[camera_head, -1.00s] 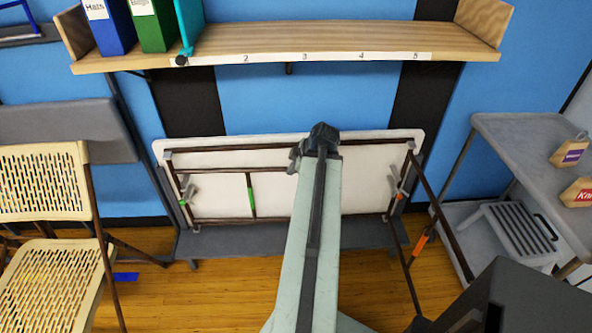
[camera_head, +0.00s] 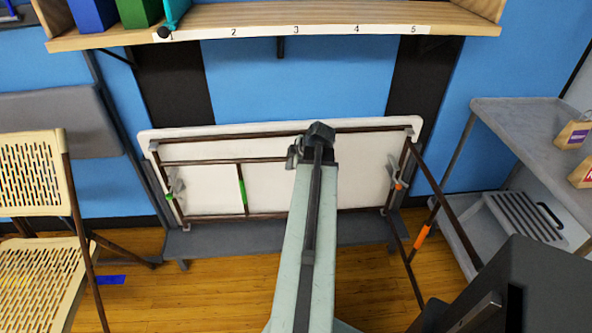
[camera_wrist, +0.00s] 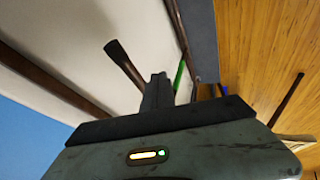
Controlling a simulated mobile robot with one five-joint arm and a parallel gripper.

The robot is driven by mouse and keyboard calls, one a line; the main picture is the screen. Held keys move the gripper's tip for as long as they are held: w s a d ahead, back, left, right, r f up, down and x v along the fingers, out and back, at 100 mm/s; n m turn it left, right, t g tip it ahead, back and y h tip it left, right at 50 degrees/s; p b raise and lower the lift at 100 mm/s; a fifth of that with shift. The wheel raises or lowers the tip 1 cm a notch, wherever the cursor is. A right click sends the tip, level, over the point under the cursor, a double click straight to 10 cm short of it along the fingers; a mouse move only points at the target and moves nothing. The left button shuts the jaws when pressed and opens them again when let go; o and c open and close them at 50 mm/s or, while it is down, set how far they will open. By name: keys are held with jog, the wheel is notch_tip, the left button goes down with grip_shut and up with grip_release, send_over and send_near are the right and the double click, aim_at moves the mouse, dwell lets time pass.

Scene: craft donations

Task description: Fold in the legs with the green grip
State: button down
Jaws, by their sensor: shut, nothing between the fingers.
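A folding table (camera_head: 290,182) with a pale underside leans on its side against the wall, its underside toward me. The brown legs with the green grip (camera_head: 242,190) appear to lie flat along the left half of the underside. The green grip also shows in the wrist view (camera_wrist: 179,74). The other legs, with an orange grip (camera_head: 421,234), stand out from the right end. My gripper (camera_wrist: 158,90) is shut and empty, in front of the table's middle near the free end of the green-grip legs. My arm hides part of the underside, and contact cannot be told.
A grey ledge (camera_head: 220,238) runs below the table. A tan folding chair (camera_head: 32,180) stands at the left. A grey cart (camera_head: 520,125) stands at the right. A wooden shelf (camera_head: 290,17) with binders is above. Wood floor is open in front.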

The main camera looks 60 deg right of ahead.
jog(key=shift+w+d+f, duration=0.1)
jog(key=shift+w+d, duration=0.4)
jog(key=shift+d, duration=0.3)
jog(key=shift+w+d+f, duration=0.1)
jog(key=shift+w+d, duration=0.4)
jog(key=shift+d, duration=0.25)
jog(key=w+d, duration=0.1)
jog(key=d, duration=0.1)
jog(key=shift+w+d+r, duration=0.1)
jog(key=shift+w+d, duration=0.25)
jog(key=shift+d, duration=0.05)
jog(key=shift+s, duration=0.1)
jog(key=s+a+r+p, duration=0.5)
jog(key=s+r+p, duration=0.2)
jog(key=r+p, duration=0.2)
jog(key=shift+s, duration=0.3)
